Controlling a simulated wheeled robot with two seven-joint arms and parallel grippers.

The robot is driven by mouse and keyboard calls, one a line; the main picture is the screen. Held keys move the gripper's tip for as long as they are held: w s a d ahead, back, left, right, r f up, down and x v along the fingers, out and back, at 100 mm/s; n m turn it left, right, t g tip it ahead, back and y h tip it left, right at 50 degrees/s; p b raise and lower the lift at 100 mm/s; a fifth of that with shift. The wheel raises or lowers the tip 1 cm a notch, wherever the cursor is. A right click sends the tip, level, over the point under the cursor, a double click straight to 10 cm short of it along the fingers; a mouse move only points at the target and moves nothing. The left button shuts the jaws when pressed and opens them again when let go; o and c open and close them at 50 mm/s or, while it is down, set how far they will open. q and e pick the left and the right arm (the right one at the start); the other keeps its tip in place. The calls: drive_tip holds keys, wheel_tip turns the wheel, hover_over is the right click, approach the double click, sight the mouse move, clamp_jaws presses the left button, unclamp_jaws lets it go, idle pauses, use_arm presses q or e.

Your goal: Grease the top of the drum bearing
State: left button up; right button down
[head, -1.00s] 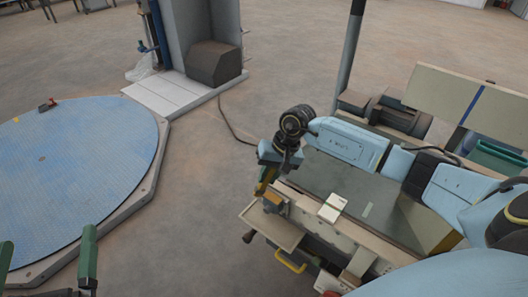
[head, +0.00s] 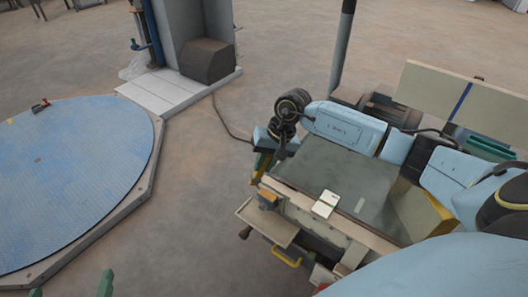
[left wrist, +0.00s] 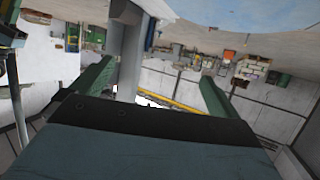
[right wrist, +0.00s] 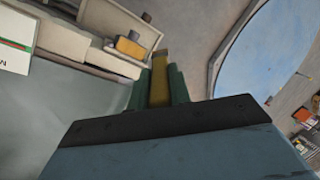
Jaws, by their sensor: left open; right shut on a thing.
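My right gripper (head: 261,172) hangs past the far left corner of the bench. In the right wrist view its green fingers are shut on a narrow yellow-brown thing (right wrist: 160,78). Its lower part is hidden between the fingers, so I cannot tell what tool it is. My left gripper shows only as green fingertips at the bottom left of the head view (head: 105,284). In the left wrist view (left wrist: 154,95) its fingers are wide apart with nothing between them. I cannot make out the drum bearing in any view.
A bench (head: 335,185) on the right carries a white card (head: 326,204). A large round blue plate (head: 75,180) lies at left. The floor between is clear, apart from a cable.

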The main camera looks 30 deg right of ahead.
drive_tip(key=shift+r+p, duration=0.4)
drive_tip(key=shift+r, duration=0.45)
use_arm(q)
drive_tip(key=s+a+f+g+y+p, duration=0.1)
drive_tip(key=s+a+f+g, duration=0.2)
drive_tip(key=s+f+g, duration=0.2)
drive_tip(key=shift+s+f+y, duration=0.2)
drive_tip(key=shift+f+y, duration=0.2)
drive_tip(key=shift+f, duration=0.1)
use_arm(e)
drive_tip(key=shift+r, duration=0.85)
